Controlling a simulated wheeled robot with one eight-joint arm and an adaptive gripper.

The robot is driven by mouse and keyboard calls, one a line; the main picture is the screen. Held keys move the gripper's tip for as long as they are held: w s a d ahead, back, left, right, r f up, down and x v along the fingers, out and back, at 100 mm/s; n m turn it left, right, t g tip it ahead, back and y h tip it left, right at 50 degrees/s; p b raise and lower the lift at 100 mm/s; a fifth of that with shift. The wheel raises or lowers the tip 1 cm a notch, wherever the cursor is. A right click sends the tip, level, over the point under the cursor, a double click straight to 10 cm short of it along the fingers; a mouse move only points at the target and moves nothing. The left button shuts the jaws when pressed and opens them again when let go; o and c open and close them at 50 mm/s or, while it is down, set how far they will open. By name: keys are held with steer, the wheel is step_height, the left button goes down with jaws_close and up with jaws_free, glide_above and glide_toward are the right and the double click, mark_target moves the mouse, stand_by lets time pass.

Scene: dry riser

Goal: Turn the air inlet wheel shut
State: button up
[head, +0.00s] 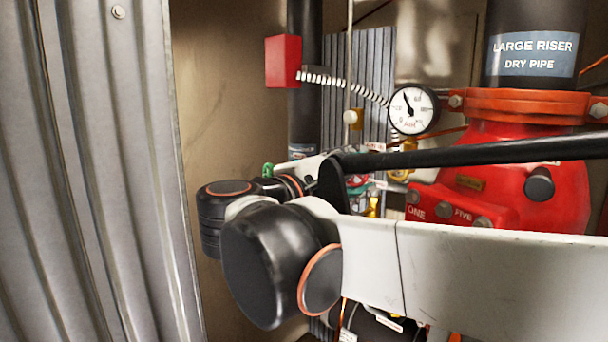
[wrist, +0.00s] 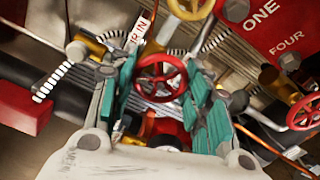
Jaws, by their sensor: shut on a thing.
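In the wrist view, a red spoked handwheel (wrist: 162,78) sits on brass pipework between the two teal-padded fingers of my gripper (wrist: 163,88). A white tag (wrist: 139,35) beside the wheel ends in "R IN". The gripper is shut on the wheel, with one finger at its left side and one at its right. The exact contact at the rim is hard to make out. In the head view, my white and black arm crosses in front and hides most of the gripper and the wheel.
A large red valve body (head: 545,185) under the dry pipe (head: 533,50) stands at right. A pressure gauge (head: 412,109) and red box (head: 283,61) are behind my arm. Corrugated metal (head: 90,170) fills the left. Another red wheel (wrist: 305,112) is right of my gripper.

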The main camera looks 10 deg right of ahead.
steer(key=m, duration=0.4)
steer(key=shift+m+b, duration=0.3)
steer(key=shift+m, duration=0.1)
steer(key=m, duration=0.5)
steer(key=m+b, duration=0.1)
steer(key=m, duration=0.8)
steer(key=shift+s+m, duration=0.1)
steer(key=shift+m, duration=0.2)
steer(key=o, duration=1.1)
